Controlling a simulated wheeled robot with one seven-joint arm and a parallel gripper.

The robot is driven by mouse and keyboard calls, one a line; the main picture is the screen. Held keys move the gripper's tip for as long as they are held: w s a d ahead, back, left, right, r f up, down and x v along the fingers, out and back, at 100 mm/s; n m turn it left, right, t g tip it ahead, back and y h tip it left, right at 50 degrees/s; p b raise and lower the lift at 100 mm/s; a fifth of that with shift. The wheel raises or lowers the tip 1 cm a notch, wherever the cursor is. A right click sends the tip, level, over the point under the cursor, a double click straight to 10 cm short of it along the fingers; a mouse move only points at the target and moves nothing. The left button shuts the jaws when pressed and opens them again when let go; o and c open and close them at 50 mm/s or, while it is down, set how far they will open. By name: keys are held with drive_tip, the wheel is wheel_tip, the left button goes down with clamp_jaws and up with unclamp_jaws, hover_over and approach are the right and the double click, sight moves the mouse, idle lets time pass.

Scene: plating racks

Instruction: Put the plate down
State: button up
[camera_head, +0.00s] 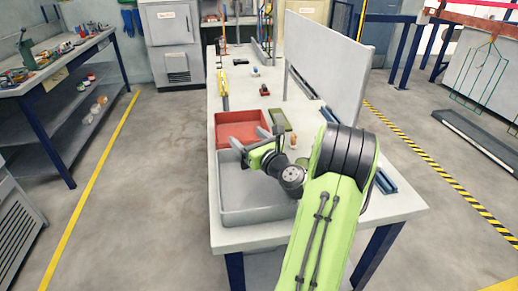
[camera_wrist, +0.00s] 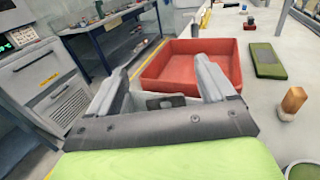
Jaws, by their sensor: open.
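My gripper (camera_head: 248,139) is over the grey bin (camera_head: 258,213), near its border with the red bin (camera_head: 227,132). In the wrist view my gripper (camera_wrist: 163,78) has its two grey fingers spread apart with nothing clasped between them. A small grey piece with a dark patch (camera_wrist: 165,102) shows below the fingers, within the grey bin; I cannot tell whether it is the plate. No other thing is clearly the plate. My arm and gripper hide part of the grey bin's inside.
The red bin (camera_wrist: 232,65) looks empty. A tall white panel (camera_head: 335,62) runs along the worktable's right side. Another bench (camera_head: 62,62) is at the left, across clear floor.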

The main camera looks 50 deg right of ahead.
drive_tip(key=v, duration=0.9)
drive_tip(key=w+a+f+n+g+y, duration=0.2)
drive_tip(key=a+n+g+y, duration=0.25)
drive_tip(key=a+n, duration=0.8)
drive_tip(key=w+a+f+n+g+y, duration=0.25)
drive_tip(key=a+n+y, duration=0.25)
drive_tip(key=a+n, duration=0.75)
drive_tip(key=s+a+r+n+g+h, duration=0.1)
drive_tip(key=s+a+n+g+h, duration=0.1)
drive_tip(key=s+n, duration=0.5)
drive_tip(key=s+a+r+n+g+h, duration=0.2)
drive_tip(key=s+a+n, duration=0.2)
drive_tip(key=s+n, duration=0.3)
drive_tip(key=shift+s+n+g+b, duration=0.3)
drive_tip(key=shift+s+b, duration=0.1)
drive_tip(key=shift+s, duration=0.8)
drive_tip(key=shift+r, duration=0.2)
